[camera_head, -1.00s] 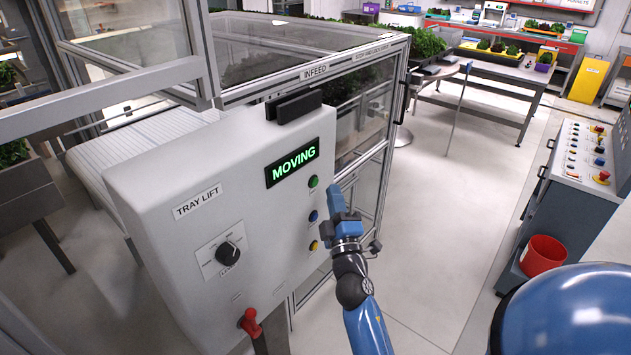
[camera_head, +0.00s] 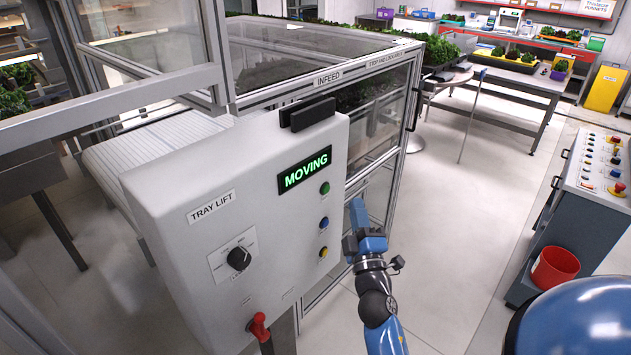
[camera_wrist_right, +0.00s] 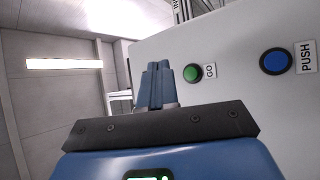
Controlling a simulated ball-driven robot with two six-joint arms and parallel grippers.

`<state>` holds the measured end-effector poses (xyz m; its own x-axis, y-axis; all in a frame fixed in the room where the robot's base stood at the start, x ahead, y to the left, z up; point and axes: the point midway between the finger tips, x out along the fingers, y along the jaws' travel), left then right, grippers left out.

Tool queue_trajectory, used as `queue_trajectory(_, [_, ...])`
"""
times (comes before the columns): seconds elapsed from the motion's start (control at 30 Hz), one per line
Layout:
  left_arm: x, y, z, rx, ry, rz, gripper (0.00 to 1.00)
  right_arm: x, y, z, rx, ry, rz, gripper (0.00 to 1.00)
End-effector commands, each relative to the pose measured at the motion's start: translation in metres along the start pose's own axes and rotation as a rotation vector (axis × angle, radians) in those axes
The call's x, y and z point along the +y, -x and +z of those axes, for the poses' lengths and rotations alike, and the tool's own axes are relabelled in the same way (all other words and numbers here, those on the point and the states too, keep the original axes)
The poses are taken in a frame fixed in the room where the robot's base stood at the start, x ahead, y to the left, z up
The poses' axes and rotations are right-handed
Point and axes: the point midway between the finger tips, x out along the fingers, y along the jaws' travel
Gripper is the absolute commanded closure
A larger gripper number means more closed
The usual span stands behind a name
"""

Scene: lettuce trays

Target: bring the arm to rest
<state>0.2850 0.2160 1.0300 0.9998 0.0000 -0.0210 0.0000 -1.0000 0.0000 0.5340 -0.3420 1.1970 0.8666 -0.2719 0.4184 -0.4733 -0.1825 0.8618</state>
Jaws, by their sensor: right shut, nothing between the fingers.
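My right gripper (camera_head: 357,215) is shut and empty in the head view, just right of the tray lift panel, apart from its buttons. It also shows shut in the right wrist view (camera_wrist_right: 156,80), pointing past the panel's edge. The grey tray lift panel (camera_head: 215,290) has a display (camera_head: 305,170) reading MOVING in green. Down its right side are a green button (camera_head: 325,188), a blue button (camera_head: 324,223) and a yellow button (camera_head: 323,252). The right wrist view shows the green button (camera_wrist_right: 192,73) labelled GO and the blue button (camera_wrist_right: 276,61) labelled PUSH. My left gripper is out of view.
The panel carries a black dial (camera_head: 239,258) and a red-handled lever (camera_head: 259,327). Behind it stands the glazed INFEED enclosure (camera_head: 375,82). A control console (camera_head: 590,190) and a red bucket (camera_head: 554,266) are at right. The floor between is open.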

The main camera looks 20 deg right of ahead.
Motion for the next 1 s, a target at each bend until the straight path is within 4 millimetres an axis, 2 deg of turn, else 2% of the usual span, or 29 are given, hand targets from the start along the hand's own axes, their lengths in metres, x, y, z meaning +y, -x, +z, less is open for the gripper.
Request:
queue_trajectory(0.27, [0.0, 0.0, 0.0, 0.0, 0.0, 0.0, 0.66, 0.001, 0.0, -0.002, 0.011, -0.027, 0.002, 1.0])
queue_trajectory(0.47, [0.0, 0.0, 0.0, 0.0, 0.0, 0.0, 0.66, 0.008, 0.006, -0.015, 0.071, -0.239, 0.013, 1.0])
queue_trajectory(0.57, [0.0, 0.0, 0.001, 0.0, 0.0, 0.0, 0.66, -0.003, 0.032, -0.022, 0.099, -0.424, -0.028, 1.0])
queue_trajectory(0.8, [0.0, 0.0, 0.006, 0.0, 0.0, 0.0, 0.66, -0.036, 0.134, -0.037, 0.083, -0.905, -0.191, 1.0])
queue_trajectory(1.0, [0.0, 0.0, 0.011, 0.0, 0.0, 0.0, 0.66, -0.05, 0.221, -0.036, -0.027, -1.191, -0.324, 1.0])
